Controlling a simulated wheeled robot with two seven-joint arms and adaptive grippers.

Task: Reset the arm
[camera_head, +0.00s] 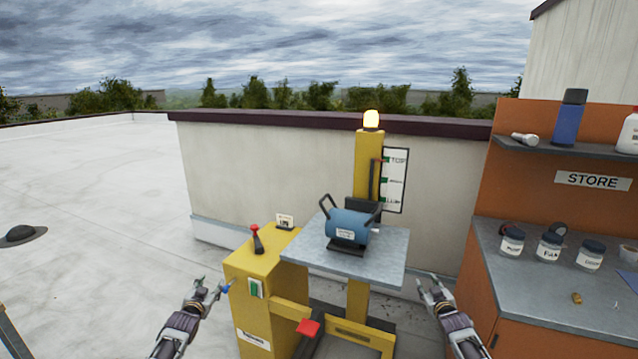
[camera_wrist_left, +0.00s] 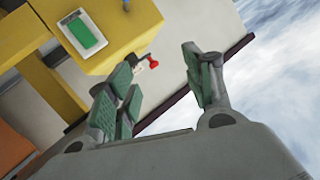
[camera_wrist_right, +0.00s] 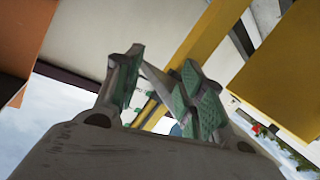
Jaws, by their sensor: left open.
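My left gripper (camera_head: 213,286) is open and empty, in front of and left of the yellow control box (camera_head: 262,265). In the left wrist view its fingers (camera_wrist_left: 160,78) stand apart with nothing between them. My right gripper (camera_head: 432,282) is also open and empty, in front of and right of the grey lift platform (camera_head: 385,262). In the right wrist view its fingers (camera_wrist_right: 160,75) stand apart, with a yellow post behind them. Both grippers are clear of the objects around them in the head view.
A red-topped lever (camera_head: 255,238) stands on the control box, and a red pedal (camera_head: 308,327) sits low. An orange bench (camera_head: 560,275) with jars stands right. Open roof lies left.

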